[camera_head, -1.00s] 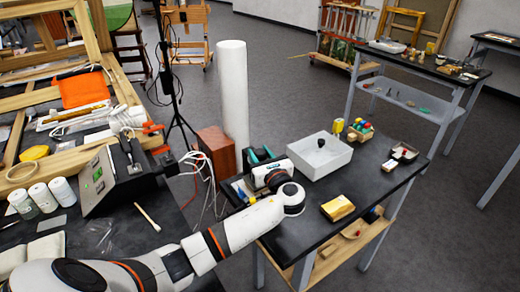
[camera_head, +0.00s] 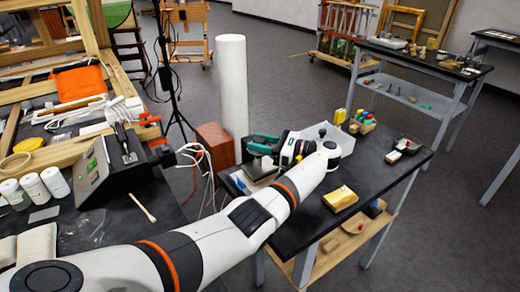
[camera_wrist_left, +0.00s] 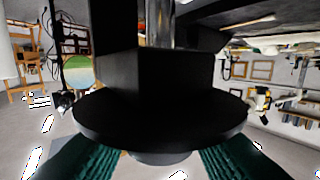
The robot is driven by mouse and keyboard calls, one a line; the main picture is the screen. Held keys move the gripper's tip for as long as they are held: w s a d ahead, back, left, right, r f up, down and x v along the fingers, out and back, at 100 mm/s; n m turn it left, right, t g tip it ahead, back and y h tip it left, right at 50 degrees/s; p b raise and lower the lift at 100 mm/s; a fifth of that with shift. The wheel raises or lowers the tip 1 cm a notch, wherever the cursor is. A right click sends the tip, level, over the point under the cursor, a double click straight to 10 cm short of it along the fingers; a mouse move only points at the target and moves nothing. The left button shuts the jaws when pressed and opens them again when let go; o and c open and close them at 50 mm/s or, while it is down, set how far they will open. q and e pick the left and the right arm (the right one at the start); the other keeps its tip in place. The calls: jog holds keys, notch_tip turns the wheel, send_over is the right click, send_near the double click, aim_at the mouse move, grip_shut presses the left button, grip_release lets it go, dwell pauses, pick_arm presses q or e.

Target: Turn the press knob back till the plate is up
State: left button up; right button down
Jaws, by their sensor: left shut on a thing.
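My left gripper (camera_head: 263,144) has teal fingers and is at the left end of the black table, above a small dark press-like block (camera_head: 262,170) with a grey-tan top. In the left wrist view, its green ribbed fingers (camera_wrist_left: 160,166) stand either side of a black round-flanged piece (camera_wrist_left: 160,112), which looks like the press knob, with a metal shaft above it. The fingers are shut on it. The head view does not show the knob apart from the fingers, and the plate's height cannot be told. My right gripper is not in view.
A gold block (camera_head: 340,198) lies near the front edge. A white column (camera_head: 232,90) and a red-brown box (camera_head: 214,146) are left of the table.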

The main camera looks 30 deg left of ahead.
pick_arm(q)
jog(key=shift+f+n+g+b, duration=0.1)
jog(key=shift+n+g+b, duration=0.4)
jog(key=shift+g, duration=0.2)
jog(key=o, duration=1)
